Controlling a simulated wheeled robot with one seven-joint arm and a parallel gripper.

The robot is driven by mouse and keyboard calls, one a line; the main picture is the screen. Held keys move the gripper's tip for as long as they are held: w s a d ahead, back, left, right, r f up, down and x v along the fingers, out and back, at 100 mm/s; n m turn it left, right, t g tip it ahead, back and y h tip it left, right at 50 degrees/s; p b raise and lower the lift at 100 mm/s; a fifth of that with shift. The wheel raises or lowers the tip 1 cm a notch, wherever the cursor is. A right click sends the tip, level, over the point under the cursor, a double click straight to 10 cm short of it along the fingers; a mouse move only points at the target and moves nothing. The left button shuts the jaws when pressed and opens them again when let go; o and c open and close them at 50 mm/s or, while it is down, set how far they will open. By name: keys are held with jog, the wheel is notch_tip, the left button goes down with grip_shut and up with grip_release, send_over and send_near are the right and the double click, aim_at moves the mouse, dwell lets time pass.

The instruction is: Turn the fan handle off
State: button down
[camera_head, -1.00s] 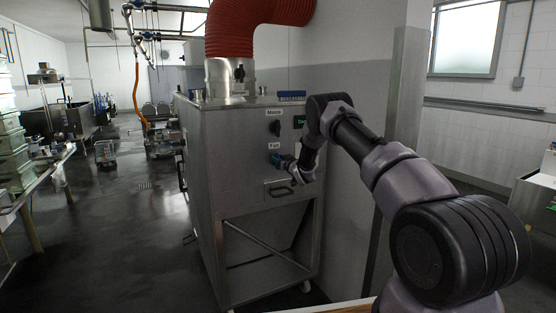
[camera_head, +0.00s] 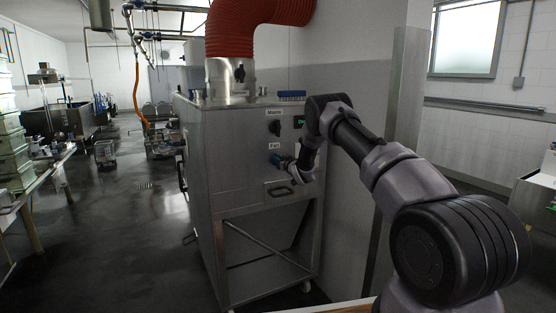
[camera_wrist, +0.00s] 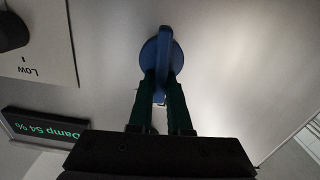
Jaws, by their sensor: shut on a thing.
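The fan handle is a round blue knob (camera_wrist: 154,57) with a raised blue grip bar on the steel cabinet's front. In the head view the blue knob (camera_head: 275,160) shows below the "Fan" label, partly hidden by my gripper (camera_head: 284,162). In the wrist view my gripper (camera_wrist: 162,88) has its two dark green fingers on either side of the bar, shut on it. The bar runs nearly upright in the wrist picture. Its setting mark cannot be read.
A black knob (camera_head: 275,128) sits above the fan knob, beside a lit green display (camera_head: 299,121). A drawer-type pull handle (camera_head: 281,191) is below. A grey wall stands close to the right of the cabinet (camera_head: 240,185). The floor to the left is open.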

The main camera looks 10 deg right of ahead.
jog(key=n, duration=0.4)
jog(key=a+f+n, duration=0.1)
jog(key=n, duration=0.8)
jog(key=shift+s+a+f, duration=0.25)
jog(key=shift+a, duration=0.1)
jog(key=shift+f+n, duration=0.2)
jog(key=shift+n, duration=0.75)
jog(key=shift+f+n, duration=0.15)
jog(key=shift+n, duration=0.8)
jog(key=c, duration=0.9)
grip_release()
jog(key=shift+o, duration=0.2)
jog(key=shift+s, duration=0.1)
